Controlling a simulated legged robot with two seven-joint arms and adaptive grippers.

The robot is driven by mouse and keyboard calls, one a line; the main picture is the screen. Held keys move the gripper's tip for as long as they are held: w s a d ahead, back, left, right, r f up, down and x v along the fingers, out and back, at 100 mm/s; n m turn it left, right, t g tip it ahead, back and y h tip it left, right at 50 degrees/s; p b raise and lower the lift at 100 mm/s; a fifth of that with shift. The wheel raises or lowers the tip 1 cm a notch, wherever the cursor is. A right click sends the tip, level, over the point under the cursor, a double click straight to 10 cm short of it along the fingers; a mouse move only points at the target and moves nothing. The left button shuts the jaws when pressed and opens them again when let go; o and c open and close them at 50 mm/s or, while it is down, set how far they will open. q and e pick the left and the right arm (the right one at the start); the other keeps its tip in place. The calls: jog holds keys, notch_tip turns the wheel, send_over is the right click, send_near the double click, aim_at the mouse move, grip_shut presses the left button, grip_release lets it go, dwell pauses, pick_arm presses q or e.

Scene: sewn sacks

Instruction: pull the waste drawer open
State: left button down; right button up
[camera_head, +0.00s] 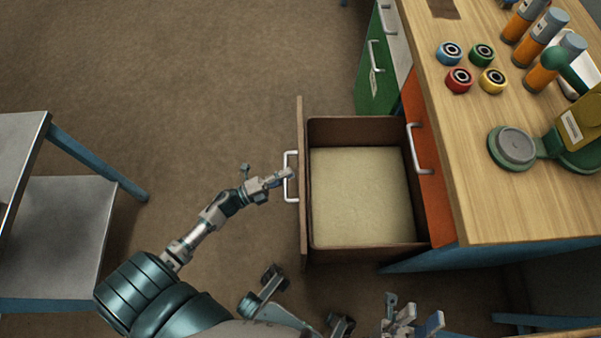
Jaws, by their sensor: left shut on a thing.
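The waste drawer (303,230) stands pulled far out of the bench, with its brown front at the left. Its inside shows a flat beige floor and nothing lying on it. The drawer's pale bar handle (288,195) is on the outer face of the front. My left gripper (283,178) is shut on this handle, near its middle. My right gripper (411,318) is at the bottom edge of the view, below the drawer and apart from it. Its fingers are spread and hold nothing that I can see.
The wooden bench top (480,210) carries several coloured thread spools (459,80), orange-and-grey cylinders (525,45) and a green device (505,160). An orange drawer front (425,150) and a green one (378,75) have handles. A metal shelf unit (60,225) stands left. Floor between is clear.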

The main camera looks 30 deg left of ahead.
pick_arm(q)
jog(key=shift+s+a+f, duration=0.2)
jog(key=shift+s+f, duration=0.2)
jog(key=shift+s, duration=0.1)
jog(key=c, duration=1.3)
grip_release()
jog(key=shift+o, duration=0.8)
jog(key=shift+r, duration=0.2)
jog(key=v, duration=1.2)
jog(key=shift+w+a+r, duration=0.1)
